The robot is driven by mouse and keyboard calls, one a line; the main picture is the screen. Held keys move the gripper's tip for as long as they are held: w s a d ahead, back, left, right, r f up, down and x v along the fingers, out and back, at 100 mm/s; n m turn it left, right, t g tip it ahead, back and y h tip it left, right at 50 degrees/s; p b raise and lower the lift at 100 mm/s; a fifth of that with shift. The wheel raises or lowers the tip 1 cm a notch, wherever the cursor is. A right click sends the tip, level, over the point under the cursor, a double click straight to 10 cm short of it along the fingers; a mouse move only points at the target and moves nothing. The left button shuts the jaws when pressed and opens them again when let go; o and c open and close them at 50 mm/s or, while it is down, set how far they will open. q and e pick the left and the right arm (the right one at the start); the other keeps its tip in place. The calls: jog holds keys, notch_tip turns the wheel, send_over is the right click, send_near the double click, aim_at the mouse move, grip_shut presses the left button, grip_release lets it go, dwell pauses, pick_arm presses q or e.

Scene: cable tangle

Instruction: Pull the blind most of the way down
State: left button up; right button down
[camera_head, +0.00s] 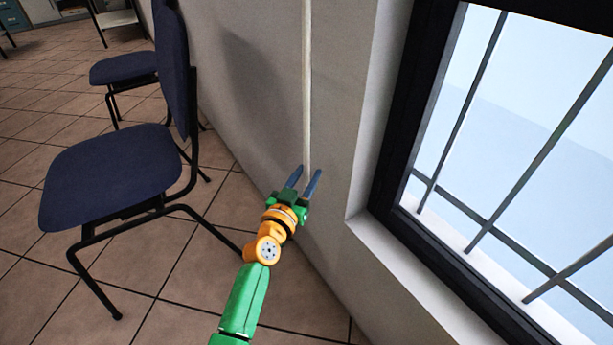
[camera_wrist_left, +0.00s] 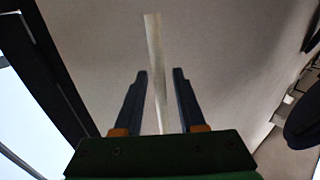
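A pale strap (camera_head: 306,90) hangs down the wall to the left of the window. It also shows in the left wrist view (camera_wrist_left: 156,70), running between my fingers. My left gripper (camera_head: 304,180) is at the strap's lower visible part, with one dark blue finger on each side. The fingers are apart, with a visible gap to the strap in the left wrist view. The window (camera_head: 500,130) is on the right with a black frame and bars. No blind slats or blind cloth show over the visible glass. My right gripper is not in view.
A dark blue chair (camera_head: 110,175) stands on the tiled floor left of my arm, with another chair (camera_head: 125,67) behind it. The white window sill (camera_head: 425,285) juts out right of my gripper. The wall (camera_head: 255,80) around the strap is bare.

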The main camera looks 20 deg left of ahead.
pick_arm(q)
grip_shut()
dwell(1.2)
